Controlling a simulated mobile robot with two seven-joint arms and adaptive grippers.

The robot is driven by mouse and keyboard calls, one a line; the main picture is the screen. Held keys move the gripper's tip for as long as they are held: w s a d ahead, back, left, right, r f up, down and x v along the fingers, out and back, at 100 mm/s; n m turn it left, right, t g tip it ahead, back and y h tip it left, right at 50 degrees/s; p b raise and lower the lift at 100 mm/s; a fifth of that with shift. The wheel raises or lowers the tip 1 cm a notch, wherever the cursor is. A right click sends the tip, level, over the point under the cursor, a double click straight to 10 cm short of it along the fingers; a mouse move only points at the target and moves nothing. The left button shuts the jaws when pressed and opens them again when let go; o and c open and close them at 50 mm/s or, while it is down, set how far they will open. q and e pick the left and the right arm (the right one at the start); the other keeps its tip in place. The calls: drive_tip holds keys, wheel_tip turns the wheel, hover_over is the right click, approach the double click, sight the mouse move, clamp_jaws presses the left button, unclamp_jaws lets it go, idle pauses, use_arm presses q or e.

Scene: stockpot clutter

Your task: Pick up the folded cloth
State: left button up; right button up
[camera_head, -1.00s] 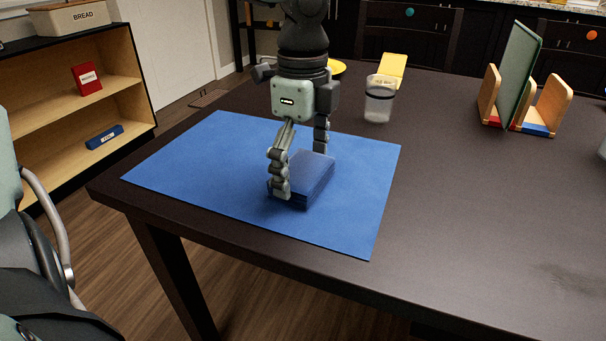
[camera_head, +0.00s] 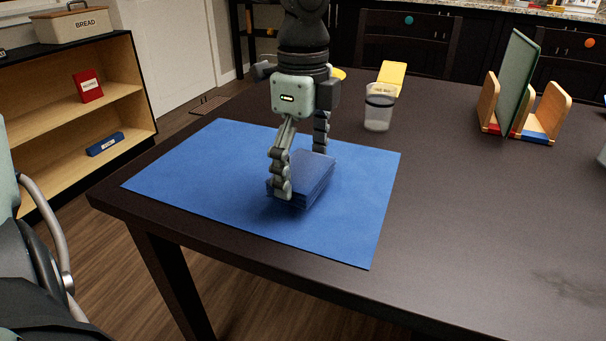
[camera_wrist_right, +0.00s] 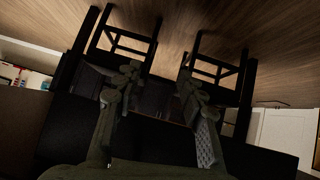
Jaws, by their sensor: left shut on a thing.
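The folded cloth (camera_head: 316,180) is a blue stack of layers over the blue mat (camera_head: 200,170) on the dark table. My left gripper (camera_head: 300,175) points down and is shut on the folded cloth, one finger on its near left side and the other at its far side. The cloth appears slightly above the mat, with a shadow beneath it. The gripper hides part of its left side. My right gripper (camera_wrist_right: 158,90) shows in the right wrist view, its fingers wide apart with nothing between them.
A clear cup (camera_head: 378,112) stands behind the mat, with a yellow item (camera_head: 391,77) beyond it. A wooden rack (camera_head: 549,112) holding a green board (camera_head: 517,85) stands at the back right. The table's right front is clear. A shelf (camera_head: 70,120) stands left of the table.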

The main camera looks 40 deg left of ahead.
use_arm(q)
wheel_tip(320, 180, up, 16)
drive_tip(key=p, duration=0.1)
wheel_tip(320, 180, up, 10)
drive_tip(key=p, duration=0.2)
hover_over(303, 166)
drive_tip(key=shift+s+r, duration=0.1)
drive_tip(key=shift+r, duration=0.1)
use_arm(e)
drive_tip(key=s+d+f+g+h, duration=0.1)
drive_tip(key=s+d+f+g, duration=0.1)
drive_tip(key=s+d+g, duration=0.1)
drive_tip(key=s+d+f+m+g+h, duration=0.1)
drive_tip(key=s+d+f+g+h, duration=0.1)
drive_tip(key=s+d, duration=0.4)
drive_tip(key=shift+s+f+g, duration=0.6)
drive_tip(key=shift+s+g, duration=0.2)
drive_tip(key=shift+s, duration=0.1)
use_arm(q)
drive_tip(key=o, duration=0.7)
drive_tip(key=shift+c, duration=0.2)
drive_tip(key=c, duration=0.5)
drive_tip(key=shift+f, duration=0.1)
use_arm(e)
drive_tip(key=shift+d, duration=0.1)
